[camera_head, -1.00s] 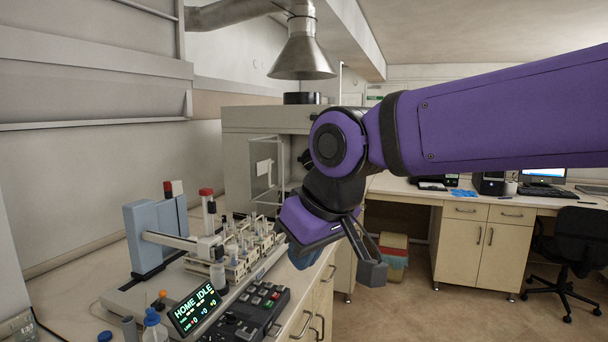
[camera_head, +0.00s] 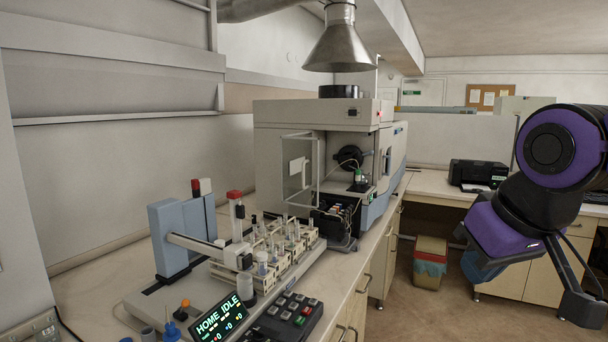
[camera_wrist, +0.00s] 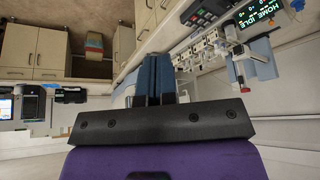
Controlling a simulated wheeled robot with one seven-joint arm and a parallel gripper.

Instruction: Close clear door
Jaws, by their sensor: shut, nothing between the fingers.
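The clear door (camera_head: 299,170) is a see-through panel with a pale frame and a white patch on it. It stands swung open at the left of the front opening of the beige and blue spectrometer (camera_head: 280,118). The dark inside of the compartment shows to the right of it. My gripper (camera_head: 478,270) hangs at the right, well apart from the door, over the floor side of the bench. In the wrist view its blue fingers (camera_wrist: 155,78) are together and empty. I cannot make out the door in the wrist view.
An autosampler (camera_head: 185,235) with a vial rack (camera_head: 275,255), display and keypad stands on the bench in front of the spectrometer. A metal exhaust hood (camera_head: 342,45) hangs above. A bin (camera_head: 430,262) stands on the floor at the right, before cabinets. The aisle floor is clear.

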